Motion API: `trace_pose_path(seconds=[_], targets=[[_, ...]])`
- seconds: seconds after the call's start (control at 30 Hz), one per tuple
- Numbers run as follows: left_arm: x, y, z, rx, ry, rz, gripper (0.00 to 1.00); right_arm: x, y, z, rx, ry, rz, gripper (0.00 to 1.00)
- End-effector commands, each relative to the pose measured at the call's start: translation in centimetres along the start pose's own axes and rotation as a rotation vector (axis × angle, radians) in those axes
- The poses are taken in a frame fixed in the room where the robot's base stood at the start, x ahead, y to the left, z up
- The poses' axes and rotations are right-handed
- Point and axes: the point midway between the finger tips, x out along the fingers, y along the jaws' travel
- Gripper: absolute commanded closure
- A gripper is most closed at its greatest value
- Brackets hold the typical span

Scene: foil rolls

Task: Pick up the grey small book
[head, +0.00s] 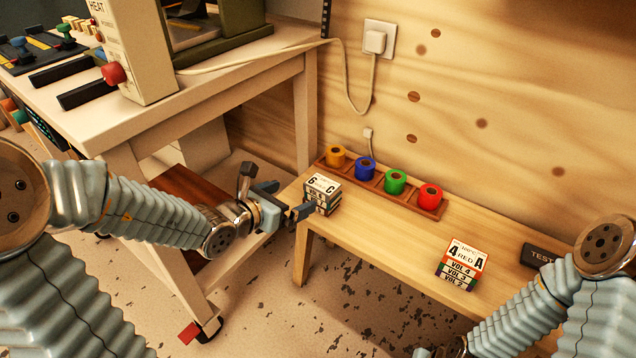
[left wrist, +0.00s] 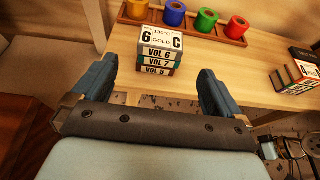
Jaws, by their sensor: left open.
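A stack of small books (head: 322,194) stands at the left end of the wooden bench, with a white "6 C" label on its top cover. In the left wrist view the stack (left wrist: 160,54) shows spines marked VOL 6, VOL 7 and VOL 5. The top VOL 6 book looks greyish; the exact colours are hard to tell. My left gripper (head: 286,200) is open just left of this stack in the head view. In the left wrist view its fingers (left wrist: 155,85) are spread wide, with the stack beyond them and nothing between.
A second book stack (head: 459,266) with VOL 4 on top sits further right on the bench (head: 385,240). A wooden rack (head: 376,186) with yellow, blue, green and red rolls lies behind, near the wall. A dark TEST box (head: 543,257) is at right.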

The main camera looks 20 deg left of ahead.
Motion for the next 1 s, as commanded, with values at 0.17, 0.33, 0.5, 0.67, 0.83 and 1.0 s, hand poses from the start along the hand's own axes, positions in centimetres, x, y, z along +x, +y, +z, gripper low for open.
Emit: trace_pose_path(seconds=[0.17, 0.33, 0.5, 0.67, 0.83, 1.0], targets=[[4.0, -0.1, -0.3, 0.003, 0.005, -0.003, 0.00, 0.1, 0.1, 0.0, 0.000, 0.000, 0.000, 0.57], [6.2, -0.1, -0.1, 0.003, 0.004, -0.001, 0.00, 0.3, 0.1, 0.0, 0.000, 0.000, 0.000, 0.57], [7.7, -0.2, -0.1, 0.004, 0.004, -0.002, 0.00, 0.3, 0.1, 0.0, -0.001, 0.000, -0.001, 0.57], [10.3, -0.3, 0.0, 0.004, 0.005, -0.003, 0.00, 0.5, 0.1, 0.0, -0.001, -0.001, -0.001, 0.57], [11.8, -0.2, 0.1, 0.004, 0.004, -0.001, 0.00, 0.5, 0.1, 0.0, -0.001, -0.001, -0.001, 0.57], [11.8, -0.2, 0.1, 0.004, 0.004, -0.001, 0.00, 0.5, 0.1, 0.0, -0.001, -0.001, -0.001, 0.57]])
